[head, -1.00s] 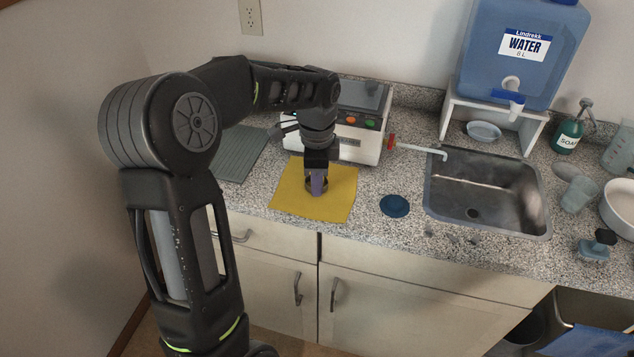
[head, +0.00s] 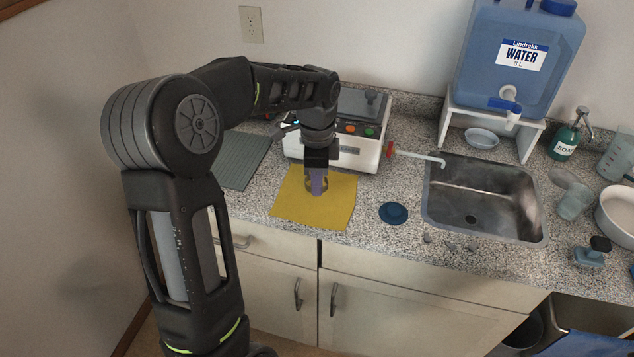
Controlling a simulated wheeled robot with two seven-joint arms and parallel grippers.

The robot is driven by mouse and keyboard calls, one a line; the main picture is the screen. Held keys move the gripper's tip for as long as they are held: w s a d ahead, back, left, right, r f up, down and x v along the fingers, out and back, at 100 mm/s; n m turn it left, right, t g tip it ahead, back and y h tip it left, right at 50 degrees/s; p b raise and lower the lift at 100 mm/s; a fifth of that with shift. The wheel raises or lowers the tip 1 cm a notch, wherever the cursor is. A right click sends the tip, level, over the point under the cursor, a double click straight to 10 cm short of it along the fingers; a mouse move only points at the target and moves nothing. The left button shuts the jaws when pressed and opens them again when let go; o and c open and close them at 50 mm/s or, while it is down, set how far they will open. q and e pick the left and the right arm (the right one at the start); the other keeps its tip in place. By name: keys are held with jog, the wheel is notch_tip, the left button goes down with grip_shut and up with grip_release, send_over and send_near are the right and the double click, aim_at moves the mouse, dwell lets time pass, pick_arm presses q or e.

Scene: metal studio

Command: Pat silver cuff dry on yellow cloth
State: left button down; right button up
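The yellow cloth (head: 338,213) lies flat on the speckled counter, left of the sink. The silver cuff (head: 309,185) shows as a small dark metallic ring on both sides of that finger. The gripper looks shut on it. The finger hides the cuff's middle, and I cannot tell whether the cuff touches the cloth or is just above it. My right gripper is not in view.
A white machine with coloured buttons (head: 349,150) stands close behind the cloth. A grey ribbed mat (head: 243,160) lies left, a blue disc (head: 393,213) right. The sink (head: 483,198), water container (head: 515,60) on its stand and soap bottle (head: 567,140) are further right.

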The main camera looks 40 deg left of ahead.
pick_arm(q)
jog(key=shift+f, duration=0.2)
jog(key=shift+f+b, duration=0.75)
jog(key=shift+f, duration=0.25)
jog(key=shift+r, duration=0.15)
dwell(0.9)
jog(key=shift+s+d+r+p, duration=0.1)
jog(key=shift+d+r+p, duration=0.15)
jog(key=shift+r+p, duration=0.25)
jog(key=shift+d+r+p, duration=0.25)
jog(key=shift+r+p, duration=0.15)
jog(key=shift+r, duration=0.2)
jog(key=shift+f, duration=0.25)
jog(key=shift+f+b, duration=0.85)
jog(key=shift+f, duration=0.15)
jog(key=shift+r, duration=0.15)
dwell(0.5)
jog(key=shift+w+a+r+p, duration=0.1)
jog(key=shift+a+r+p, duration=0.15)
jog(key=shift+r+p, duration=0.3)
jog(key=shift+w+a+r+p, duration=0.1)
jog(key=shift+a+r+p, duration=0.15)
jog(key=shift+r+p, duration=0.3)
